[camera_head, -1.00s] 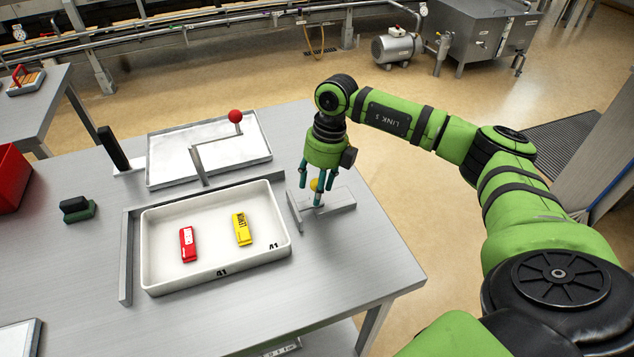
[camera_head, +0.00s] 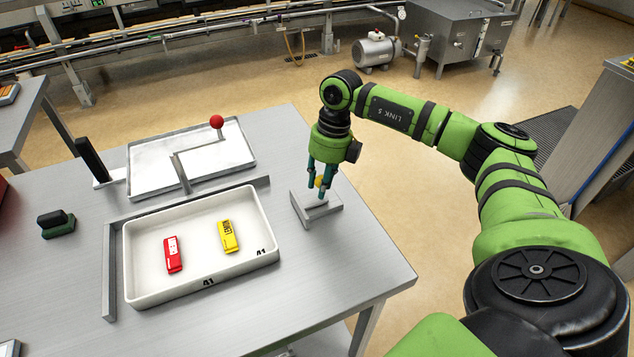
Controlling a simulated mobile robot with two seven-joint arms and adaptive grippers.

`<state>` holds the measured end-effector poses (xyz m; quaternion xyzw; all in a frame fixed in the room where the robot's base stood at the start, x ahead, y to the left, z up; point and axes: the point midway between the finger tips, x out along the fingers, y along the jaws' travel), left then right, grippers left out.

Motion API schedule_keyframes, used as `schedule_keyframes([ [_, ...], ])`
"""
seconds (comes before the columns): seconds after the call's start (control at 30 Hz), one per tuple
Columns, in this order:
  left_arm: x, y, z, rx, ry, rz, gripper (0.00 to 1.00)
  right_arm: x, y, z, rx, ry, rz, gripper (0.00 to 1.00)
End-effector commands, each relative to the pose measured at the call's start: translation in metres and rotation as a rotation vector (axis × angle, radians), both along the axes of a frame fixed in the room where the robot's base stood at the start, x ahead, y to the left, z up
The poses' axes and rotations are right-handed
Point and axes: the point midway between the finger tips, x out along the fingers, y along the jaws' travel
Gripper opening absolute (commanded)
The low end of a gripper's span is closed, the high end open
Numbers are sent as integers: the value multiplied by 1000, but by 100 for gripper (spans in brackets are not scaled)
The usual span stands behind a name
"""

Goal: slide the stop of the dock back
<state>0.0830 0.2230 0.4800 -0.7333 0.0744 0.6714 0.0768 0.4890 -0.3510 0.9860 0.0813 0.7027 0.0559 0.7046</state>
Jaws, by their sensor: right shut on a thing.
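The dock is a grey angled frame (camera_head: 110,258) on the steel table, with a white tray (camera_head: 200,291) inside its corner. The stop (camera_head: 303,213), a grey upright plate on a flat base, stands right of the tray, with a clear gap between them. A yellow knob (camera_head: 319,183) rises from the stop. My right gripper (camera_head: 317,185) points down from above, its teal fingers shut on the knob and partly hiding it. My left gripper is out of view.
A dark green block (camera_head: 57,223) sits left. The table's right edge is close to the stop.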

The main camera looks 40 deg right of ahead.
Motion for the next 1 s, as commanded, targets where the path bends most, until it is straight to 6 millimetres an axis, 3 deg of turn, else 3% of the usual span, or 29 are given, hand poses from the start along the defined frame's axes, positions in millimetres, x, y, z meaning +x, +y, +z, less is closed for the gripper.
schedule_keyframes([
  [0.03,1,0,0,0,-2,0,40,0,-4,1,-9,2,-7,41],
  [0.07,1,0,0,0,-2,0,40,0,-4,1,-9,2,-7,53],
  [0.47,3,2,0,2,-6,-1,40,0,-3,4,-4,-1,-4,54],
  [0.57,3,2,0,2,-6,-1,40,0,-5,15,-4,-2,-5,54],
  [1.0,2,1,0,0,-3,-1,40,-1,-23,100,-5,-3,-7,54],
])
